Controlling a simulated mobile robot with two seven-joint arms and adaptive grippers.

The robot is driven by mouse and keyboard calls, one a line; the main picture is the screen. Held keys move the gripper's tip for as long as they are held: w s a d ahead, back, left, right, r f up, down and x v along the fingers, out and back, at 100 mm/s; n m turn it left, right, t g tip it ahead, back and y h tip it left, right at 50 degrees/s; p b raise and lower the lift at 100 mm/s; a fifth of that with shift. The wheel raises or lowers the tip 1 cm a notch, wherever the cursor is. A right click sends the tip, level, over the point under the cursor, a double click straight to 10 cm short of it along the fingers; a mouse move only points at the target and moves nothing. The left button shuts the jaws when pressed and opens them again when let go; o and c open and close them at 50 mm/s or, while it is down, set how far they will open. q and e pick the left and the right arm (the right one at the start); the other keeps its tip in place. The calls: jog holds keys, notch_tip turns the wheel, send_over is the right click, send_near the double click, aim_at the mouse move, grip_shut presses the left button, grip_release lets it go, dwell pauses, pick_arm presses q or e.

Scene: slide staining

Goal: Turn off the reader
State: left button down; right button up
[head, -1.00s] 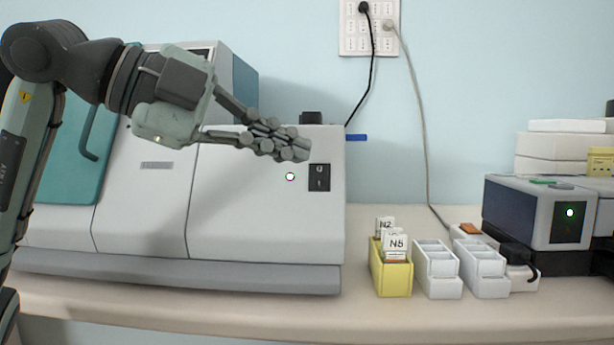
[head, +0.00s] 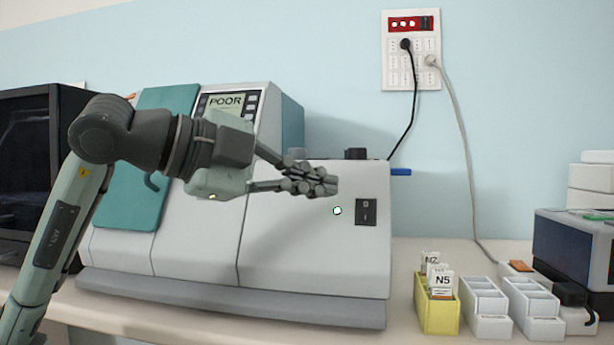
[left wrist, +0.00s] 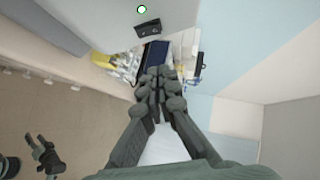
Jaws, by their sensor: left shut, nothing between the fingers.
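A large white and teal machine (head: 315,245) stands on the bench, its screen (head: 229,103) reading POOR. No label reading "reader" shows. On its front right are a dark rocker switch (head: 366,212) and a small lit white-green light (head: 337,211). The switch (left wrist: 147,28) and light (left wrist: 141,9) also show in the left wrist view. My left gripper (head: 325,183) is shut and empty, in front of the machine's face, left of and a little above the switch. No contact shows. A dark gripper, apparently my right (left wrist: 45,153), shows small over the floor in the left wrist view; its jaws are unclear.
Right of the machine are a yellow slide holder (head: 437,316) with labelled slides and white holders (head: 484,301). A dark blue device (head: 572,250) stands at the far right. A wall socket panel (head: 411,75) has two plugs and red lit switches. A dark cabinet (head: 25,170) is at left.

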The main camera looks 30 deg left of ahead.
aim_at(370, 204)
pick_arm(q)
jog(key=shift+w+d+f+p, duration=0.2)
jog(key=shift+w+d+f, duration=0.25)
jog(key=shift+w, duration=1)
jog(key=shift+w+d+f+p, duration=0.2)
jog(key=shift+w+f, duration=0.35)
jog(key=shift+w, duration=0.85)
jog(key=shift+w+d+f+p, duration=0.15)
jog(key=shift+w+d+f, duration=0.3)
jog(key=shift+w, duration=1)
pick_arm(e)
jog(key=shift+s+a+x, duration=0.1)
jog(key=shift+a+x, duration=0.05)
jog(key=shift+x, duration=0.65)
jog(key=shift+s+a+x, duration=0.1)
jog(key=shift+x, duration=0.75)
pick_arm(q)
jog(key=shift+a, duration=0.1)
pick_arm(e)
jog(key=shift+s, duration=0.1)
pick_arm(q)
jog(key=shift+w+r+p, duration=0.1)
jog(key=shift+p, duration=0.25)
jog(key=shift+w+a+p, duration=0.1)
jog(key=shift+w+p, duration=0.05)
jog(key=shift+p, duration=0.15)
jog(key=shift+f, duration=0.2)
pick_arm(e)
notch_tip(370, 204, down, 2)
jog(key=shift+a+f, duration=0.1)
